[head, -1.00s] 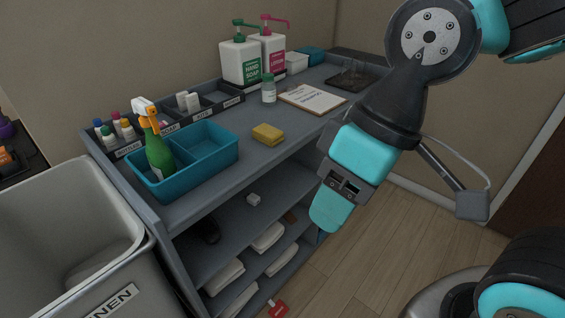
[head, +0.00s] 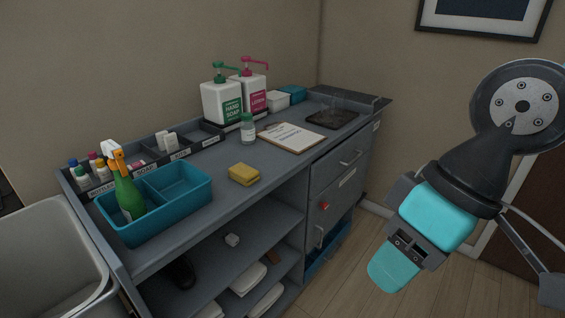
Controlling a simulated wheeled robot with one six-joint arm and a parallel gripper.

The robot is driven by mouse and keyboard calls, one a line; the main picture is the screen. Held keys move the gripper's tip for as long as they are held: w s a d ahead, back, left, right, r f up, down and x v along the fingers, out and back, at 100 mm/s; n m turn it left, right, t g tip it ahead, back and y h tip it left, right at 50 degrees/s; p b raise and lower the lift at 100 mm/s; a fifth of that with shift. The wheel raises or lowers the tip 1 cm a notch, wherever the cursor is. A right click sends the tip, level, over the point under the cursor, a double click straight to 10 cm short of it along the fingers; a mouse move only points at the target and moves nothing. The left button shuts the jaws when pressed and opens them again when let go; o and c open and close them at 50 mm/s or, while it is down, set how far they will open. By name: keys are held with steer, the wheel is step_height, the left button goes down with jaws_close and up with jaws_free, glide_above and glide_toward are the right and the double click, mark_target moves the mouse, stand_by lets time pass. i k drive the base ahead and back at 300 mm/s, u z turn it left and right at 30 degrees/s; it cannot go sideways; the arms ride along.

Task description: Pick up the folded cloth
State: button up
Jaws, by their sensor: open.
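My gripper (head: 392,268) is at the right, pointing down and left, in front of the cart and well apart from the cloth. It is open, with nothing seen in it. One teal finger shows clearly; the other is mostly hidden behind it.
A blue caddy (head: 190,212) with a green spray bottle (head: 127,196) stands left of the cloth. A clipboard (head: 291,137), a small bottle (head: 248,128) and soap pumps (head: 222,103) stand behind. White folded items (head: 248,279) lie on lower shelves. A linen bin (head: 45,245) is at left.

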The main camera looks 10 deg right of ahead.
mark_target(245, 174)
steer(key=z, duration=0.35)
steer(key=i, duration=0.7)
steer(key=u, duration=0.55)
steer(key=i, duration=0.6)
steer(key=u, duration=0.7)
